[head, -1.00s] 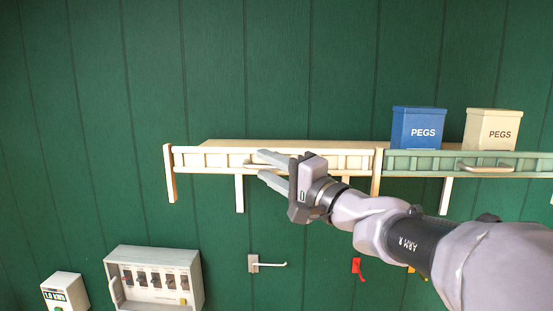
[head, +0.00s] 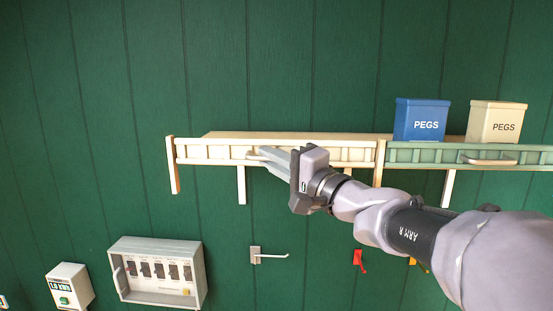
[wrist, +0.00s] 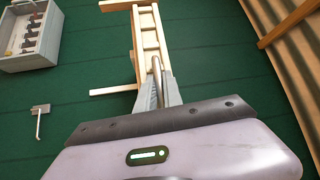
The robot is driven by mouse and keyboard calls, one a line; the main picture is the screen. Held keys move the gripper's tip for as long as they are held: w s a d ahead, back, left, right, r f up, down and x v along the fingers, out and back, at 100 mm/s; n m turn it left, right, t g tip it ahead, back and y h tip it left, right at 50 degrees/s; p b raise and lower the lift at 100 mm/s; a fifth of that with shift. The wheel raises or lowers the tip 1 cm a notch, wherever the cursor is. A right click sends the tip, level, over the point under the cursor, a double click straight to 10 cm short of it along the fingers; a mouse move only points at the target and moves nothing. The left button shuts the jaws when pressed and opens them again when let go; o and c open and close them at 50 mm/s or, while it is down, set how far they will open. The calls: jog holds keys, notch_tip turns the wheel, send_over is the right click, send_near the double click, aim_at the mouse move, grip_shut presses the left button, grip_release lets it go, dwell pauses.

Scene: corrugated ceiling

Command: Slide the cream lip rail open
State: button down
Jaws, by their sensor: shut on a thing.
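The cream lip rail (head: 213,152) is a slatted strip along the front of the left shelf. In the wrist view it looks like a pale ladder (wrist: 151,38). Its bar handle (wrist: 156,66) sticks out toward me, and in the head view it is mostly hidden by my fingers. My gripper (head: 266,154) is at the middle of the rail, shut on this handle. In the wrist view its two fingers (wrist: 160,92) close on either side of the bar.
A green lip rail (head: 430,156) adjoins on the right, with a blue PEGS box (head: 420,121) and a cream PEGS box (head: 495,122) above it. A grey switch box (head: 160,271) and a wall hook (head: 268,256) are below. The wall above the left shelf is clear.

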dwell(0.9)
notch_tip(320, 180, down, 6)
jog(key=b, duration=1)
jog(key=shift+f, duration=0.2)
jog(key=c, duration=1.5)
grip_release()
jog(key=b+v, duration=0.4)
jog(key=v, duration=1.3)
jog(key=shift+s+d, duration=0.1)
jog(key=shift+s, duration=0.1)
